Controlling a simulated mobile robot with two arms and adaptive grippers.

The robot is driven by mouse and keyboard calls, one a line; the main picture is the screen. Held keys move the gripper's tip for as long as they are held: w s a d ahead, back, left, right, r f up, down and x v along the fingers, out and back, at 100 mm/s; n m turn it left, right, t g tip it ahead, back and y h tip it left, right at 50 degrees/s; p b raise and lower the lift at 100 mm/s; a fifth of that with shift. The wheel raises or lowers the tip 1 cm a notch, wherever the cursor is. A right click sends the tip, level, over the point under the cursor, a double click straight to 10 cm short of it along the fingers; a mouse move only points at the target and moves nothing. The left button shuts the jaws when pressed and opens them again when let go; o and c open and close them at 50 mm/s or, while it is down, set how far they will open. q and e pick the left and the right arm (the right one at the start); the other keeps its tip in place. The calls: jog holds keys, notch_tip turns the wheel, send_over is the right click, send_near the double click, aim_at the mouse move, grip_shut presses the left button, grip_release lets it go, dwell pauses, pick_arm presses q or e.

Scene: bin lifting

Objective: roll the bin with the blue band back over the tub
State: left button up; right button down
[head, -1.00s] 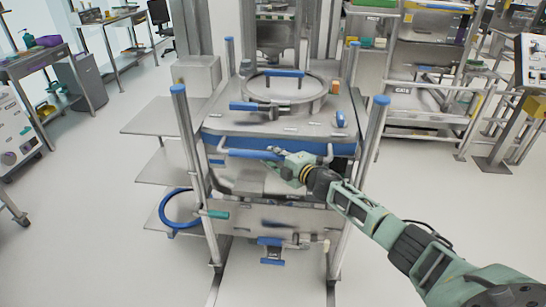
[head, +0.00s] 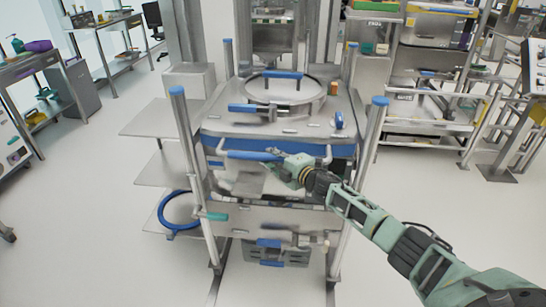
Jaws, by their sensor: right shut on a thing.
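The bin (head: 231,139) is a grey metal body on a wheeled frame with corner posts, upright in front of me. A blue band (head: 340,151) runs across its near side, and a round lid with a blue handle sits on top. A push bar with a blue grip (head: 245,154) crosses its near side. My right gripper (head: 276,161) is shut on this bar, at the right end of the blue grip. The fingertips are small and partly hidden. I cannot make out the tub clearly. My left gripper is not in view.
Grey side shelves (head: 152,118) stick out at the left, with a blue ring (head: 178,211) low down. A tall metal column stands behind the bin. A slotted grey plate (head: 290,255) shows beneath it. Workbenches line the left, a loaded rack (head: 425,90) the right.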

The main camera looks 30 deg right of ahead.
jog(key=c, duration=1.5)
grip_release()
jog(key=shift+r, duration=0.15)
jog(key=v, duration=1.2)
jog(key=shift+a, duration=0.1)
